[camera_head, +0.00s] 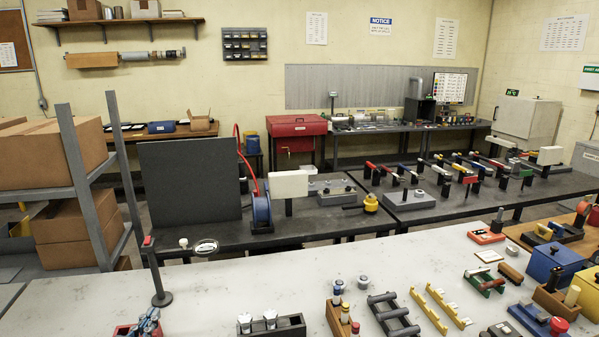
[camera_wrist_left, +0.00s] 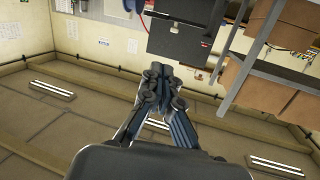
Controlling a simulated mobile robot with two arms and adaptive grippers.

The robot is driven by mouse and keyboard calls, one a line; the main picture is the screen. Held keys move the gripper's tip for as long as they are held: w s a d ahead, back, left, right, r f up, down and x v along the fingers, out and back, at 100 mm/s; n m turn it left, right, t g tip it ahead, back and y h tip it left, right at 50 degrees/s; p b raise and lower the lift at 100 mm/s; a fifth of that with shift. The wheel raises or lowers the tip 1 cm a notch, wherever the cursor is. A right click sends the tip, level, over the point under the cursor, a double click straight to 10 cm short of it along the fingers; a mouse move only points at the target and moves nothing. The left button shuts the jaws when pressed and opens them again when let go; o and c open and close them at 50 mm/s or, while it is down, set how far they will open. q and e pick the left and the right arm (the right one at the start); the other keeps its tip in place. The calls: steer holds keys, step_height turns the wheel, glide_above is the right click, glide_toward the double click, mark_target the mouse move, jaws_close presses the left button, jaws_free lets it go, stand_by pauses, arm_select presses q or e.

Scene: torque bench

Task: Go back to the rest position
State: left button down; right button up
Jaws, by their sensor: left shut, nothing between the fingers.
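My left gripper (camera_head: 149,317) shows at the bottom left edge of the head view, in front of the pale bench. Only its blue-grey finger part shows there. In the left wrist view my left gripper (camera_wrist_left: 161,74) is shut, its fingertips together with nothing between them. That view is upside down, with ceiling lights at the bottom, and the fingers stand in open air, touching nothing. My right gripper is in neither view.
The pale bench (camera_head: 225,285) lies in front, its left-middle part mostly bare. A black holder (camera_head: 290,328) and yellow racks (camera_head: 431,310) stand further right. A shelf rack with cardboard boxes (camera_head: 58,155) stands left.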

arm_select(q)
steer(key=s+d+f+m+g+h, duration=0.2)
steer(key=s+d+f+g, duration=0.55)
steer(key=s+f, duration=0.5)
steer(key=s+d+f+n+g+y, duration=0.1)
steer(key=s+d+f+g, duration=0.15)
steer(key=s, duration=0.65)
steer(key=s+d+f+g+y, duration=0.1)
steer(key=s+f+g, duration=0.15)
steer(key=s, duration=0.65)
step_height(320, 180, down, 34)
steer(key=s+g+b, duration=0.2)
steer(key=s+b, duration=0.1)
steer(key=b, duration=0.3)
steer(key=s+a+f+g+b, duration=0.1)
steer(key=s+a+f+b, duration=0.2)
steer(key=s+f, duration=1.2)
step_height(320, 180, down, 3)
steer(key=shift+s+a+f+b, duration=0.1)
steer(key=shift+s+a+b, duration=0.15)
steer(key=shift+b, duration=0.25)
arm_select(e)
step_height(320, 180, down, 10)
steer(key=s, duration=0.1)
